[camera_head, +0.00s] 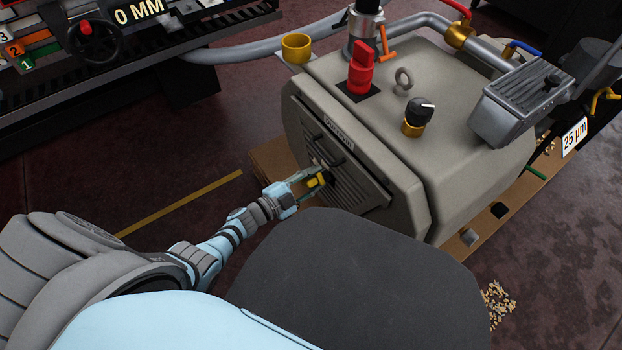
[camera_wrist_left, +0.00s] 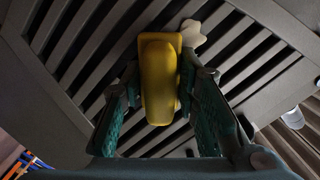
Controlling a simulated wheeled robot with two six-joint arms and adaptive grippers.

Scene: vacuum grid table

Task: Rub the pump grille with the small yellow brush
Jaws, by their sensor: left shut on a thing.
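The pump (camera_head: 330,95) is a large grey-beige housing, and its slatted grille (camera_head: 352,182) is on the side facing my left arm. My left gripper (camera_head: 318,180) is at the grille, shut on the small yellow brush (camera_head: 316,183). In the left wrist view the yellow brush (camera_wrist_left: 158,80) lies between the two green-padded fingers, in front of the dark grille slots (camera_wrist_left: 235,45). A pale cream patch (camera_wrist_left: 192,36) shows beside the brush on the slats. Whether the bristles touch the slats is hidden behind the brush body. My right gripper is not in view.
Pipes run behind. Wood chips (camera_head: 497,302) lie on the floor at the right. Floor left of the pump is open.

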